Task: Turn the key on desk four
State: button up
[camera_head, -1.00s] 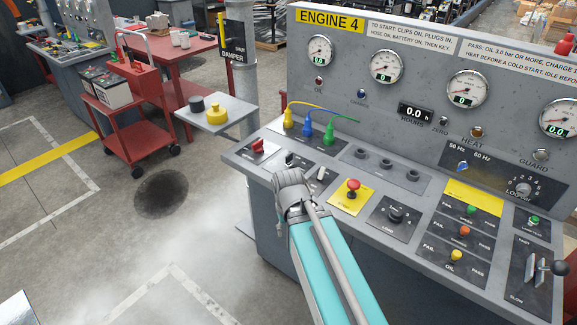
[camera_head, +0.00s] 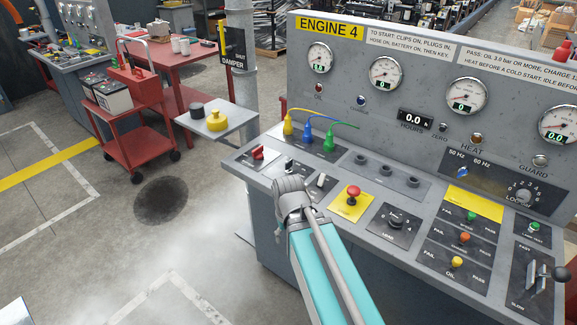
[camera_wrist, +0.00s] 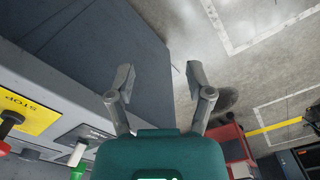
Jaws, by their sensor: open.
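Desk four is the grey console (camera_head: 300,90) under the yellow "ENGINE 4" sign (camera_head: 330,25). My gripper (camera_head: 290,187) is over the front left edge of its sloping panel. In the wrist view my gripper (camera_wrist: 160,82) is open and empty, its two fingers apart over the desk's side and the floor. Behind it on the panel are a red switch (camera_head: 258,153), a small silver piece (camera_head: 289,163) that may be the key, and a pale lever (camera_head: 320,180). I cannot tell the key for certain. My gripper hides part of that panel.
A red stop button (camera_head: 353,191) on a yellow plate and a load knob (camera_head: 395,218) stand right of my gripper. Yellow, blue and green plugs (camera_head: 308,130) with cables rise behind. A small shelf (camera_head: 215,120), a post and a red trolley (camera_head: 135,130) are left. Smoke drifts over the floor.

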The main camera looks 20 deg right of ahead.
jog(key=shift+o, duration=0.8)
jog(key=shift+w+d+r, duration=0.1)
jog(key=shift+w+r, duration=0.15)
jog(key=shift+w, duration=0.2)
jog(key=n+t+y+p, duration=0.35)
jog(key=n+p, duration=0.35)
jog(key=p, duration=0.7)
send_near(289, 161)
notch_tip(289, 161, up, 3)
jog(key=s, duration=0.1)
jog(key=shift+d+r+h+b, duration=0.1)
jog(key=shift+h+b, duration=0.2)
jog(key=shift+h, duration=0.05)
jog(key=b+x, duration=1.2)
jog(key=x, duration=0.1)
jog(key=shift+w+f+b, duration=0.1)
jog(key=shift+f+b, duration=0.25)
jog(key=shift+f, duration=0.05)
jog(key=shift+c, duration=0.2)
